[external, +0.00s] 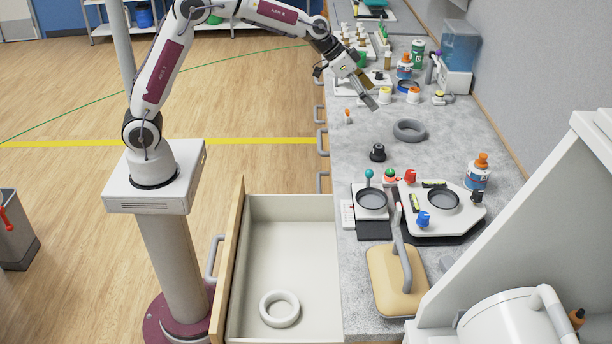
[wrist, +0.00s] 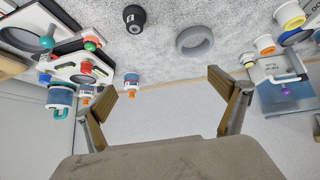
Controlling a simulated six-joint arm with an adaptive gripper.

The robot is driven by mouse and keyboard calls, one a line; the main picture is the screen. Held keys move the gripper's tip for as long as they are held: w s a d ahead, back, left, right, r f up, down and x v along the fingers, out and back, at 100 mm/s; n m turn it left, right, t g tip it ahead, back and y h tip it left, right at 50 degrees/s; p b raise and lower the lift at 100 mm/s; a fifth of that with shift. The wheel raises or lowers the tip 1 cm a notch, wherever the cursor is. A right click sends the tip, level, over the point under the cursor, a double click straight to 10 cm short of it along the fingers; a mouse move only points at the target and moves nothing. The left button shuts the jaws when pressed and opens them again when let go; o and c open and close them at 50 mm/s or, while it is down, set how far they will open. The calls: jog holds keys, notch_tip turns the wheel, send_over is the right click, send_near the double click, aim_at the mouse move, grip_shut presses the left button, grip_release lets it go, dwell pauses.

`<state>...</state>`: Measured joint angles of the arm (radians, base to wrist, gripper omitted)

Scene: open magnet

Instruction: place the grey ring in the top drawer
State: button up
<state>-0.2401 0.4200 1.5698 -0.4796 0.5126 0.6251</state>
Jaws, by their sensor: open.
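The grey ring (external: 409,130) lies flat on the speckled grey counter, in the middle right of the external view. It also shows in the wrist view (wrist: 194,42), near the top and beyond my fingers. My gripper (external: 369,97) is above the counter, to the left of and behind the ring, apart from it. In the wrist view its two fingers (wrist: 168,112) are spread wide with nothing between them. The top drawer (external: 290,225) is pulled out at the front of the counter. A white ring (external: 280,309) lies inside it, near its lower end.
A black knob-like piece (external: 377,153) stands on the counter near the ring. White fixtures (external: 440,205), a tan block with a handle (external: 397,282) and bottles (external: 478,172) crowd the counter's near part. Several bottles and racks stand farther back. Most of the drawer floor is clear.

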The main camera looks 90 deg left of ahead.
send_near(410, 126)
jog(key=shift+t+y, duration=0.4)
jog(key=d, duration=0.4)
jog(key=shift+d, duration=0.15)
jog(key=shift+f, duration=0.15)
jog(key=shift+x, duration=1.15)
jog(key=shift+w+f, duration=0.1)
jog(key=shift+w, duration=0.05)
jog(key=shift+x, duration=2.45)
jog(key=shift+w+d, duration=0.1)
jog(key=shift+c, duration=0.5)
jog(key=c, duration=1.3)
jog(key=shift+c, duration=0.4)
jog(key=shift+r, duration=0.25)
